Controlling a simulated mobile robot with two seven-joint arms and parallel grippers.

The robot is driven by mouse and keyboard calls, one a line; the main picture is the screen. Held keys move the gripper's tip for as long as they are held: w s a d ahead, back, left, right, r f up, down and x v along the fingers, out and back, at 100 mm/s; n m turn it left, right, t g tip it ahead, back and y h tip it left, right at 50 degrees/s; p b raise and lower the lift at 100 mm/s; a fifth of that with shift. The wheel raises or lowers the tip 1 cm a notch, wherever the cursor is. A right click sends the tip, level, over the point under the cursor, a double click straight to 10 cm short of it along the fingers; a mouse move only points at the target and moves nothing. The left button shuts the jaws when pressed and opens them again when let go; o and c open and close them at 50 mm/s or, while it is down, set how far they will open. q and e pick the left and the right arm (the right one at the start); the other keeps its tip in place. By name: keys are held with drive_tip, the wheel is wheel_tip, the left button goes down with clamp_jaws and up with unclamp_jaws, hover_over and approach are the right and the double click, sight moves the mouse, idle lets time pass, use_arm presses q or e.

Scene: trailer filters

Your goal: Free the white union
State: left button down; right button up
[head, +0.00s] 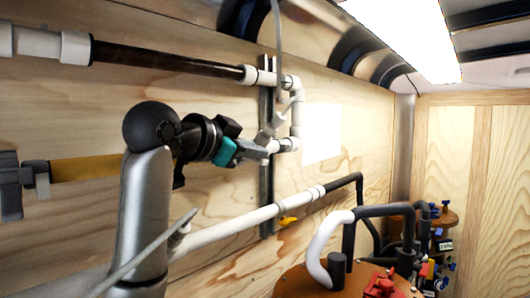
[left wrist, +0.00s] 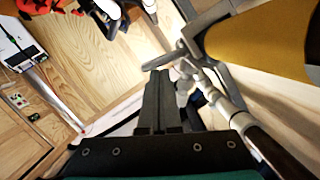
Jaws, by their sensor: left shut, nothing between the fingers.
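White pipe fittings form a bend on the plywood wall, with an upper white elbow (head: 290,82) and a lower white elbow (head: 290,145). I cannot tell for sure which fitting is the white union. My left gripper (head: 262,152) reaches in from the left, close to the lower elbow, and partly hides the pipe there. Its fingers are shut and empty. In the left wrist view the shut fingers (left wrist: 158,88) point away from the camera, beside white fittings (left wrist: 212,92). Whether they touch is unclear. My right gripper is not in view.
A dark pipe (head: 165,60) runs along the wall above my arm, and a white pipe (head: 240,217) runs below. A yellow cylinder (head: 85,170) lies behind my arm. A round wooden top (head: 300,283) with hoses stands at lower right.

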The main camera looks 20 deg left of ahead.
use_arm(q)
drive_tip(key=shift+s+a+f, duration=0.1)
drive_tip(key=shift+s+f, duration=0.05)
drive_tip(key=shift+f, duration=0.25)
drive_tip(key=shift+s+a+f, duration=0.1)
drive_tip(key=shift+s+f, duration=0.05)
drive_tip(key=shift+f, duration=0.25)
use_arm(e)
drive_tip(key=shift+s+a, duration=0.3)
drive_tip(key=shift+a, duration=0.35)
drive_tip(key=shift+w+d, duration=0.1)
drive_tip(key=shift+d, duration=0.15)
use_arm(q)
drive_tip(key=shift+r, duration=0.1)
